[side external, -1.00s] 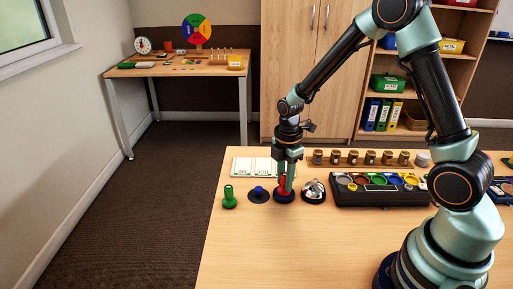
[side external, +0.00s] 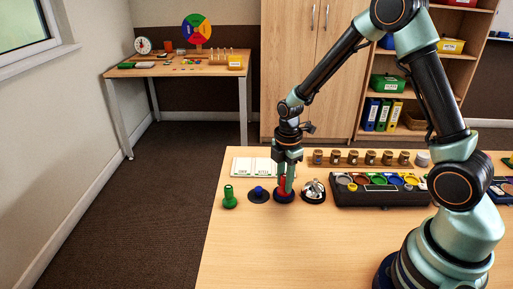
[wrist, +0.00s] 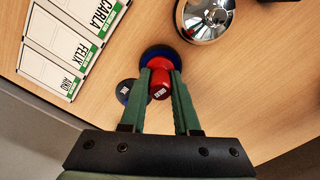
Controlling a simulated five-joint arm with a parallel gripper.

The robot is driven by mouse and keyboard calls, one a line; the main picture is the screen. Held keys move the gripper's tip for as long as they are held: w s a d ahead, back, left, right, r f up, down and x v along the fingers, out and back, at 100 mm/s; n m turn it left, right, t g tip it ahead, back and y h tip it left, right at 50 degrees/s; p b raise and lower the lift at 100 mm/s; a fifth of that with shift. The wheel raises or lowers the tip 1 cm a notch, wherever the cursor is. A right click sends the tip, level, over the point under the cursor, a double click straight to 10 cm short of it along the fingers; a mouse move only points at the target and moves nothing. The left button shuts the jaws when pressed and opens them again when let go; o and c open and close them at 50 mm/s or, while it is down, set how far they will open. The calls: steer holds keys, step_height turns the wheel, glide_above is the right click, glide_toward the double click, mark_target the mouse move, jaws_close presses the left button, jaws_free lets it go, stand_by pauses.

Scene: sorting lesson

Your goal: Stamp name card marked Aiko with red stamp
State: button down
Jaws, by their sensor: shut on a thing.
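The red stamp (wrist: 159,80) stands upright on a dark blue round base or pad on the table; I cannot tell which. In the side external view the red stamp (side external: 283,184) is partly hidden by the fingers. My gripper (wrist: 161,71) points down with its green fingers shut around the red stamp. The card marked Aiko (wrist: 45,75) lies flat at the lower left of the wrist view, beside the Felix card (wrist: 58,43) and the Carla card (wrist: 85,14).
A blue stamp (side external: 259,191) and a green stamp (side external: 229,198) stand to the left of my gripper. A silver bell (side external: 313,190) is close on the right. A black paint tray (side external: 380,200) and a row of small cups (side external: 353,157) lie beyond. The front table is clear.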

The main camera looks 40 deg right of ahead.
stand_by(0.4)
steer(key=shift+r, duration=3.5)
glide_above(243, 167)
steer(key=f, duration=0.2)
steer(key=shift+r, duration=0.1)
steer(key=shift+f, duration=0.9)
steer(key=shift+f, duration=1.45)
steer(key=shift+f, duration=0.6)
